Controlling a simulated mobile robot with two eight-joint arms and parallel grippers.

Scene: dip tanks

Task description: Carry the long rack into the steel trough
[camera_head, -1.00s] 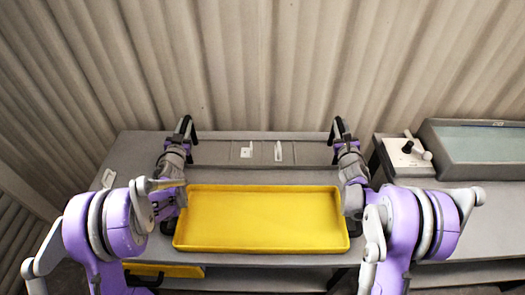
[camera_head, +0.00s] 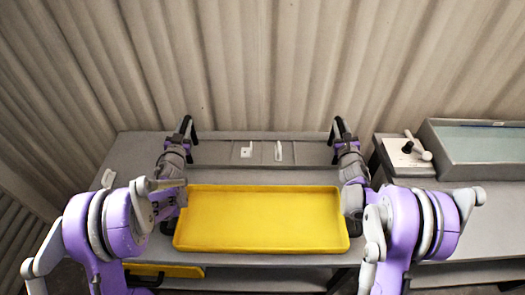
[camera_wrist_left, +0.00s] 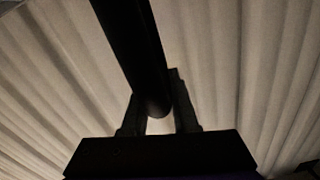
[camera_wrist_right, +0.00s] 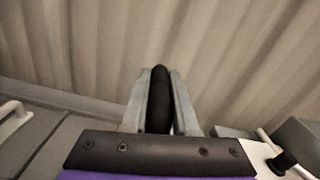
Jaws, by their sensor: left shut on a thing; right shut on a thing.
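The long rack (camera_head: 220,153) is a long grey piece between two black end handles, at the back of the grey table. Two small white pieces show on it. My left gripper (camera_head: 184,138) is shut on the left black handle, and the left wrist view shows the black bar (camera_wrist_left: 135,45) between its fingers. My right gripper (camera_head: 342,139) is shut on the right handle, and the right wrist view shows the black grip (camera_wrist_right: 159,85) between its fingers. The steel trough (camera_head: 457,171) is a grey basin with a pale bluish inside, at the far right. I cannot tell whether the rack touches the table.
A yellow tray (camera_head: 260,247) lies on the table in front of the rack, between my arms. A control box (camera_head: 395,152) with a lever stands left of the trough. A yellow container (camera_head: 185,271) shows below at lower left. A corrugated wall (camera_head: 262,60) rises behind.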

